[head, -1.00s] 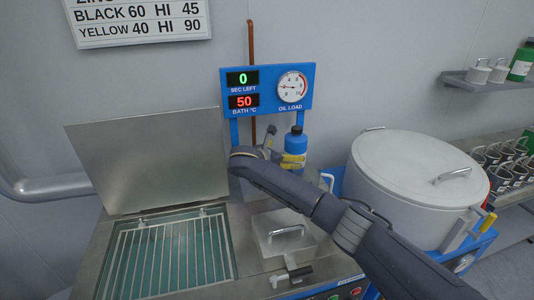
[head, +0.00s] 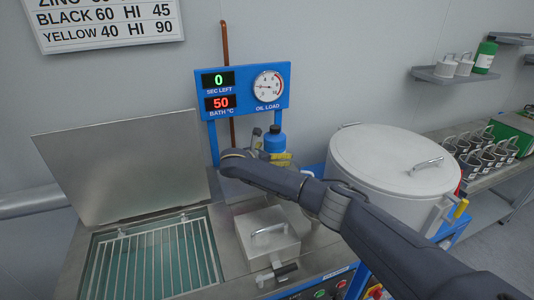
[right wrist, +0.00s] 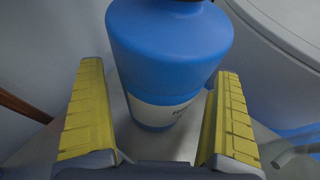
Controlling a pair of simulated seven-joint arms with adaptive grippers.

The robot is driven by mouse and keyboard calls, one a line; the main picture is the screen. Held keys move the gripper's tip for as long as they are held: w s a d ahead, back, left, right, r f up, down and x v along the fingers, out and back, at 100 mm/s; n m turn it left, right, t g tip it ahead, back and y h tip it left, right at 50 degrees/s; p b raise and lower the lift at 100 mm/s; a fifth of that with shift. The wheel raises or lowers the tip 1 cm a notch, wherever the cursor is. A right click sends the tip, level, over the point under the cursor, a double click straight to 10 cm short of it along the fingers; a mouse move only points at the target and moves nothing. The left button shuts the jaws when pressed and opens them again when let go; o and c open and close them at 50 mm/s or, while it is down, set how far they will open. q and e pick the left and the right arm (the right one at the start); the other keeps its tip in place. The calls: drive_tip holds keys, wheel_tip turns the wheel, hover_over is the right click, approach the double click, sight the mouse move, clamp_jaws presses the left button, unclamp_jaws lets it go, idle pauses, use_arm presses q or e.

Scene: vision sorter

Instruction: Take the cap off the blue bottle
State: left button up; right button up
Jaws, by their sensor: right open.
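The blue bottle (head: 275,143) stands upright behind the machine's front deck, under the gauge panel. Its small dark cap (head: 274,128) shows on top in the head view. In the right wrist view the blue bottle (right wrist: 170,45) fills the upper middle, with a pale label low on its side; its top is cut off by the frame edge. My right gripper (head: 268,150) is at the bottle, its yellow-padded fingers open. In the right wrist view the fingers (right wrist: 158,105) flank the bottle with gaps, and I see no grip on it. My left gripper is out of view.
A large white lidded drum (head: 390,155) stands right of the bottle. The gauge panel (head: 243,90) is behind it. A tank with a grid (head: 150,255) and raised lid (head: 120,165) is at left. A small lidded box (head: 268,236) sits in front.

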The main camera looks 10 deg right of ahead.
sight(272, 130)
drive_tip(key=shift+w+d+f, duration=0.15)
drive_tip(key=shift+w+d, duration=0.1)
drive_tip(key=shift+d, duration=0.05)
drive_tip(key=shift+c, duration=0.4)
drive_tip(key=c, duration=1.5)
drive_tip(key=shift+c, duration=0.2)
drive_tip(key=shift+r, duration=5.15)
drive_tip(key=o, duration=0.9)
drive_tip(key=c, duration=0.9)
